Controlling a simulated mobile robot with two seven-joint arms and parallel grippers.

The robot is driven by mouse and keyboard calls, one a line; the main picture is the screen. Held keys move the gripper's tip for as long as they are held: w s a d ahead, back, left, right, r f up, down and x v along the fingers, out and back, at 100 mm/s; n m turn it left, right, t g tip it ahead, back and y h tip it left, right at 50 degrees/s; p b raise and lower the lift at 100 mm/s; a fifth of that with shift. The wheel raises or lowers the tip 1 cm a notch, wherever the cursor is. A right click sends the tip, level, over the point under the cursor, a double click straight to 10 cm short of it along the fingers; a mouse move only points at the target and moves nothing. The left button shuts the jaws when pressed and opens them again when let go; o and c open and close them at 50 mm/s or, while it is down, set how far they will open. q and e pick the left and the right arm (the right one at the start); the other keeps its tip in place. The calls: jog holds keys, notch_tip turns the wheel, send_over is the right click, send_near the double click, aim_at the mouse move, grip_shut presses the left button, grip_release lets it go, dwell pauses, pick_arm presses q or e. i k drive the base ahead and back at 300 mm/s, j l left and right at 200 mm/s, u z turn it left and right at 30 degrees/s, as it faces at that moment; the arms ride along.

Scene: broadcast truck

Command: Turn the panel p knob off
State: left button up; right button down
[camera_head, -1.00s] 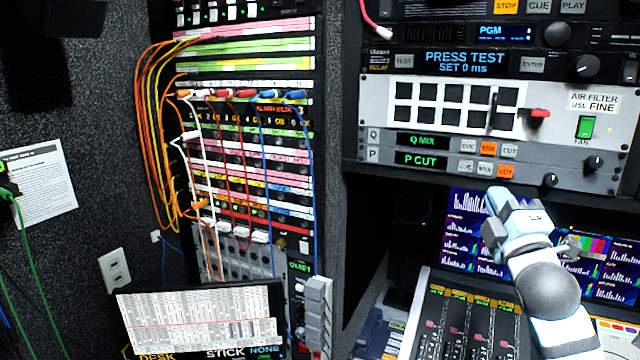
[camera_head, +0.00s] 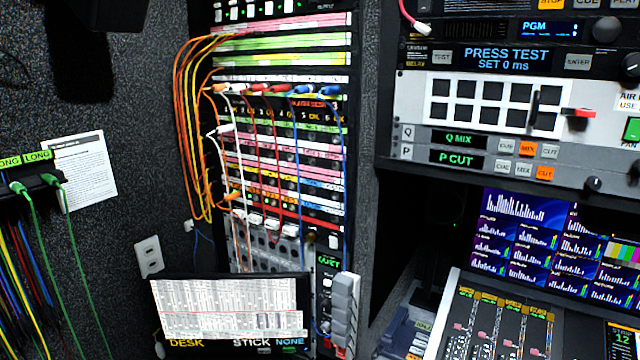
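Panel P is the grey strip with the green "P CUT" display (camera_head: 458,158), on the rack at upper right. Its row has CUE, MIX and CUT buttons, and the CUT button (camera_head: 545,173) is lit orange. A small dark knob (camera_head: 592,184) sits at the right of this strip, near the lower edge. Its pointer is too small to read. Panel Q, with the "Q MIX" display (camera_head: 458,138), lies just above, and its MIX button is lit orange. Neither of my grippers shows in the head view.
A red-tipped lever (camera_head: 580,113) sticks out from the white panel above. Below the rack are a multi-picture screen (camera_head: 520,235) and a fader desk (camera_head: 490,335). A patch bay with cables (camera_head: 285,150) and a monitor (camera_head: 230,315) stand left. Green cables hang at far left.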

aim_at(594, 183)
jog(key=z, duration=1.25)
jog(key=k+l+u, duration=0.2)
jog(key=k+u, duration=0.15)
jog(key=k+l+u, duration=0.1)
jog(key=k+u, duration=0.3)
